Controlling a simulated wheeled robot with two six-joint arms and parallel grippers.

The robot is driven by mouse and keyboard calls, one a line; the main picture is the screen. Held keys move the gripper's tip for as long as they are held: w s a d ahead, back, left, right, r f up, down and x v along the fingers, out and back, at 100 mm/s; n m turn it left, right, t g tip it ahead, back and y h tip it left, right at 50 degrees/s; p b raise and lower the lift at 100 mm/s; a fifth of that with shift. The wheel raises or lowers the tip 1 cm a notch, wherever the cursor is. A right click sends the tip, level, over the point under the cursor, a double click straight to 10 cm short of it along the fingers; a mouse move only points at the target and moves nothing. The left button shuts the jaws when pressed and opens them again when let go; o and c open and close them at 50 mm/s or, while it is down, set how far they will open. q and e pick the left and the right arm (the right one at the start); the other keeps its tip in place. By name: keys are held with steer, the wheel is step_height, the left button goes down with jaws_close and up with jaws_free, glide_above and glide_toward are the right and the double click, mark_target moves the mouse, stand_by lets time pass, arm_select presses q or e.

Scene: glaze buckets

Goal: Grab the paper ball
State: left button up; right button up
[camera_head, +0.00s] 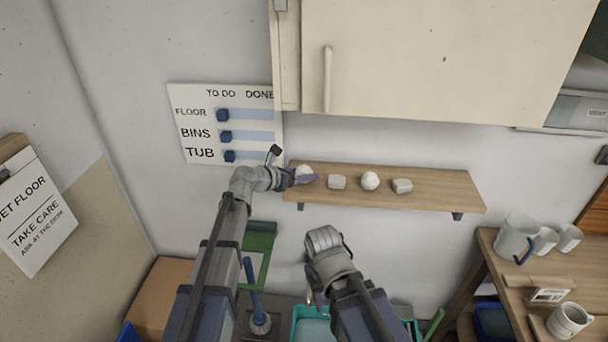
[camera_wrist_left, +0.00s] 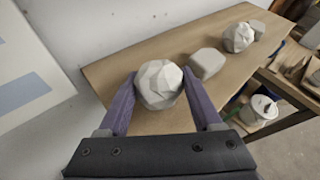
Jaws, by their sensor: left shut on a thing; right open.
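A crumpled white paper ball (camera_wrist_left: 159,84) sits between the two purple fingers of my left gripper (camera_wrist_left: 158,95) in the left wrist view. The ball also shows at the left end of the wooden shelf in the head view (camera_head: 303,171). My left gripper (camera_head: 302,178) is shut on it, at the shelf's left end. I cannot tell whether the ball still touches the shelf. My right gripper (camera_head: 312,290) is lower, below the shelf and above the teal tub; its fingers are mostly hidden by my arm.
The wooden shelf (camera_head: 440,190) also holds a second crumpled ball (camera_head: 370,181) and two grey-white blocks (camera_head: 337,182) (camera_head: 402,186). A cupboard (camera_head: 430,60) hangs above. A to-do board (camera_head: 200,150) is on the wall at left. A bench (camera_head: 510,270) with mugs stands at right.

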mark_target(303, 167)
arm_select(q)
step_height(303, 167, up, 9)
steer(key=p, duration=0.8)
steer(key=shift+a+f, duration=0.1)
